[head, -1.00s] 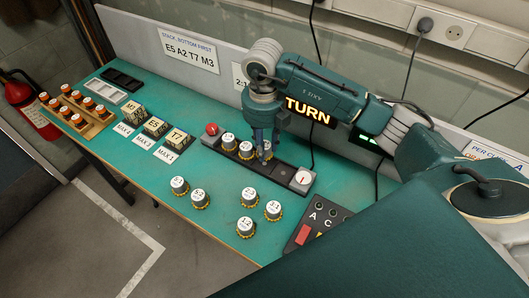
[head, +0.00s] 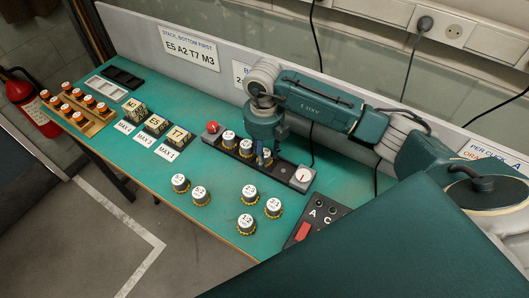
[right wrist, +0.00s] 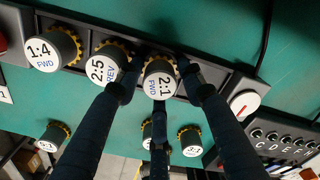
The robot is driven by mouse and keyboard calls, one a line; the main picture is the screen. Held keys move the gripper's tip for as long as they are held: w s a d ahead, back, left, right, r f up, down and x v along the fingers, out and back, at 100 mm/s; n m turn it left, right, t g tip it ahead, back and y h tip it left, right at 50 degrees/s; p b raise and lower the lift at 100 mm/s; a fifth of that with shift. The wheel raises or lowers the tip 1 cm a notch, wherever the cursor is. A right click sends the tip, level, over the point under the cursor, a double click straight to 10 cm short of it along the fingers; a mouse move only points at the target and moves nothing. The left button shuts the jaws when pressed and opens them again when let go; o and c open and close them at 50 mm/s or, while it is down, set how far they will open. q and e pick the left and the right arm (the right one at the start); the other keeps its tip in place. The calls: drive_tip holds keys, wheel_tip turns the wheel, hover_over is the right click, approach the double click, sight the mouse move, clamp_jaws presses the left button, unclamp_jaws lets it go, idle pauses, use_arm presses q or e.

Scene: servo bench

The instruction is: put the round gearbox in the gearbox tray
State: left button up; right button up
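Several round gearboxes, dark cylinders with white labelled tops and yellow gear rims, stand on the green bench, one of them at the front (head: 246,224). Three more sit in a long black holder (head: 283,172); the right wrist view shows them as 1:4 FWD (right wrist: 45,50), 2:5 REV (right wrist: 103,69) and 2:1 FWD (right wrist: 159,80). My right gripper (head: 264,155) is down at the holder's right-hand gearbox. In the right wrist view its fingers (right wrist: 160,75) straddle the 2:1 gearbox; whether they press on it is unclear. My left gripper is out of view.
A red knob (head: 212,127) and a white dial (head: 303,174) end the holder. Black (head: 124,76) and white (head: 106,89) trays, labelled blocks (head: 155,126) and a rack of orange-topped parts (head: 73,108) lie left. A button panel (head: 318,212) is at right.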

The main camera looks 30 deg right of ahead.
drive_tip(key=shift+r, duration=0.25)
drive_tip(key=shift+w+r, duration=0.1)
drive_tip(key=shift+r, duration=0.2)
wheel_tip(320, 180, up, 11)
drive_tip(key=b, duration=0.2)
drive_tip(key=shift+b, duration=0.4)
